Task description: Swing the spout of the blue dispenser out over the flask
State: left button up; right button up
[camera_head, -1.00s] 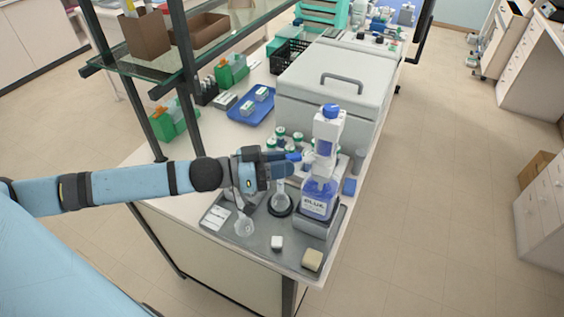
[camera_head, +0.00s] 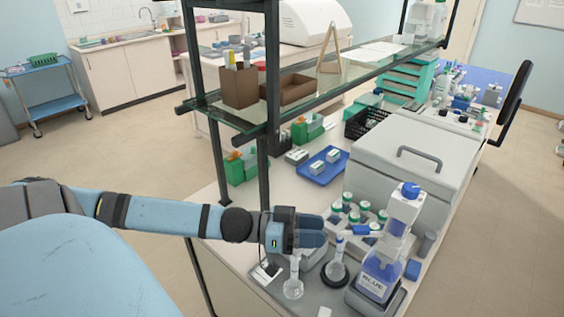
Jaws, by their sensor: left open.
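The blue dispenser (camera_head: 382,278) is a square bottle labelled BLUE with a tall white and blue head and a blue cap. It stands on a grey block at the bench's front end. Its thin spout (camera_head: 352,234) reaches left from the head, its tip close to above the flask. The flask (camera_head: 336,270) is clear and stands upright in a black ring, left of the dispenser. My left gripper (camera_head: 325,232) is open, just left of the spout tip and above the flask; whether it touches the spout I cannot tell. My right gripper is not in view.
A second clear flask (camera_head: 293,288) stands left of the ringed flask. Several green-capped jars (camera_head: 350,212) are behind. A large grey lidded box (camera_head: 400,165) stands at the back right. A glass shelf (camera_head: 330,85) on black posts overhangs the left side.

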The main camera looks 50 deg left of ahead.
pick_arm(q)
jog(key=v, duration=0.6)
jog(key=shift+s+a+p, duration=0.2)
jog(key=shift+a+p, duration=0.05)
jog(key=shift+p, duration=0.1)
